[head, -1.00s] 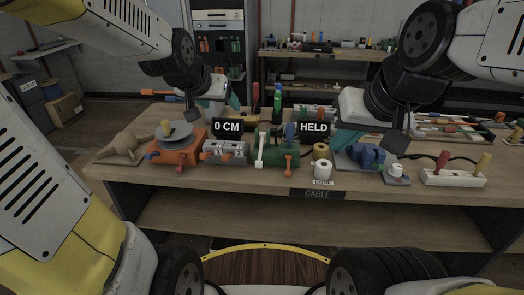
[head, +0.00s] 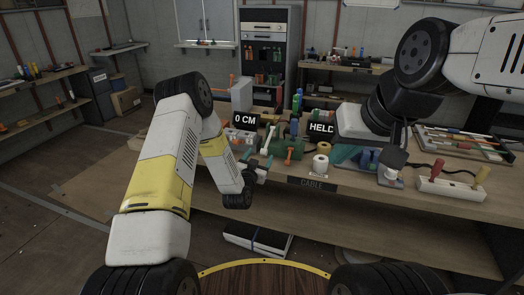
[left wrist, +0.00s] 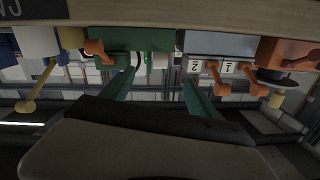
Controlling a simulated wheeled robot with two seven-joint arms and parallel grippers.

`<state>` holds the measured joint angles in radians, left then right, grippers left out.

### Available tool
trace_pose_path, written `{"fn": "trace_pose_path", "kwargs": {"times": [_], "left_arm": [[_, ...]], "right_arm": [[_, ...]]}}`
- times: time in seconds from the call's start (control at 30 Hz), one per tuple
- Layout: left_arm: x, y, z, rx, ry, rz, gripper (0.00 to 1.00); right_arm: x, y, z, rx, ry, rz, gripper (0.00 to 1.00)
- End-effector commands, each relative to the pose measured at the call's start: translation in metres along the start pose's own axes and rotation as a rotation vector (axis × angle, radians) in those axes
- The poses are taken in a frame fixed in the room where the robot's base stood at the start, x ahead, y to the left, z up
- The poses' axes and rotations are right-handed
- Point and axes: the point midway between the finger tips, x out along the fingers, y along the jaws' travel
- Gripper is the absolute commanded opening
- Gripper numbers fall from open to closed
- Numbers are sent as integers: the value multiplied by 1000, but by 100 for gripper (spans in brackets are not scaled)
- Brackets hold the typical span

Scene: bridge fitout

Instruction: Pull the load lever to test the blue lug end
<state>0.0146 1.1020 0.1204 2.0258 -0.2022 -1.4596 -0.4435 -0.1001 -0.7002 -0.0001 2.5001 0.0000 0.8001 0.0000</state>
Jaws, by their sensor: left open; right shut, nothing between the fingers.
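The green tester body (head: 280,146) stands on the bench, with an orange-ended lever (head: 289,156) at its front and a pale lever (head: 268,141) beside it. A small blue upright part (head: 294,127) shows behind it; I cannot tell whether it is the lug end. Signs read "0 CM" (head: 245,119) and "HELD" (head: 320,127). My left gripper (head: 262,168) is low by the bench's front edge, before the tester. In the left wrist view its green fingers (left wrist: 160,92) are spread and empty, with the green body (left wrist: 122,39) beyond.
A white roll (head: 320,164) and a yellowish roll (head: 324,148) stand right of the tester. A grey block with orange levers (left wrist: 220,45) is beside it. The bench's front edge carries a "CABLE" label (head: 312,184).

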Motion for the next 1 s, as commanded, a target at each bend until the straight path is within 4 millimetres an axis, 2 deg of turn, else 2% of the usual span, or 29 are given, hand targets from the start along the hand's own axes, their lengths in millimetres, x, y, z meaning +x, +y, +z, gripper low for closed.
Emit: {"fn": "trace_pose_path", "kwargs": {"times": [0.07,0.23,0.5,0.7,1.0], "left_arm": [[-3,4,10,-1,18,-9,69],[4,5,12,-1,35,-16,69],[47,4,10,0,34,-17,69],[69,4,10,-1,32,-15,69],[74,4,10,-1,31,-15,69]], "right_arm": [[0,0,0,0,0,0,0],[0,0,0,0,0,0,0],[0,0,0,0,0,0,0],[0,0,0,0,0,0,0],[0,0,0,0,0,0,0]]}}
